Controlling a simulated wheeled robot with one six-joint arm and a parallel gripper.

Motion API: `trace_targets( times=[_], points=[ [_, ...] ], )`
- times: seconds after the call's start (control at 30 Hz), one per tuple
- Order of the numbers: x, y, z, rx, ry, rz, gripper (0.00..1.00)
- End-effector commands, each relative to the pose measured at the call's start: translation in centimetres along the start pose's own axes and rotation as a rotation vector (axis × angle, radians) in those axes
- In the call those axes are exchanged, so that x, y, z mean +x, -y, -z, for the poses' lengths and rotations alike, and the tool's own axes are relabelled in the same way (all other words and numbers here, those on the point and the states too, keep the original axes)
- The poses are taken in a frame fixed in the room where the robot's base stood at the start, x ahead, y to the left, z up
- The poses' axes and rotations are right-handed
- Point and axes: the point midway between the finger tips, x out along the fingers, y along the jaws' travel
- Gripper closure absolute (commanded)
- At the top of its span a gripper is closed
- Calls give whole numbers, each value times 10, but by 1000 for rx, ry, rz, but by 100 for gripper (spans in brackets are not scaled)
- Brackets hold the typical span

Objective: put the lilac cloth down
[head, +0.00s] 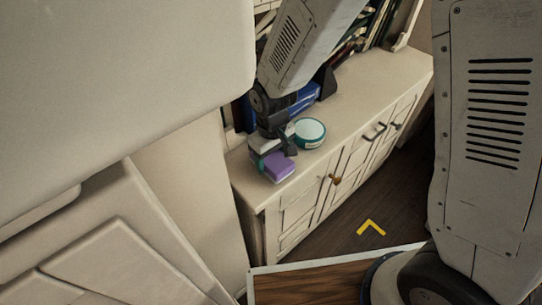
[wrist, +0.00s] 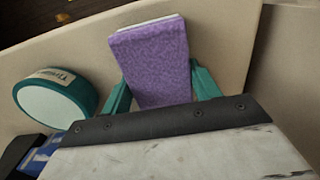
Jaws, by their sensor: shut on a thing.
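The lilac cloth (head: 280,168) looks like a small, folded purple block with a pale layer along one edge. My gripper (head: 271,157) is shut on it, over the left end of the pale cabinet top. In the wrist view the cloth (wrist: 152,58) sits between the two teal fingers of my gripper (wrist: 158,88), and its far end sticks out past them. I cannot tell whether the cloth touches the cabinet top. Its underside is hidden.
A round teal tin with a pale lid (head: 310,132) stands on the cabinet top (head: 370,88), close beside my gripper. Blue items (head: 304,97) and a row of books (head: 376,30) stand behind. The cabinet's front edge is near the cloth; the top is clear toward the right.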

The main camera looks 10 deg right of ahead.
Motion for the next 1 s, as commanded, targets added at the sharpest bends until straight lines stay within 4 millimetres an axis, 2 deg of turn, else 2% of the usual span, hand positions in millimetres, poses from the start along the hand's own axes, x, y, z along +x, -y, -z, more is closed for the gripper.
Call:
trace_targets(
  times=[0.2,0.23,0.3,0.67,0.77,1.0],
  points=[
    [3,0,0,0,1,0,64],
    [3,0,0,0,0,0,33],
    [3,0,0,0,0,0,17],
    [-2,1,0,-1,-1,0,17],
    [-16,1,1,-1,-4,0,17],
    [-68,1,1,-1,-6,-1,17]
  ],
)
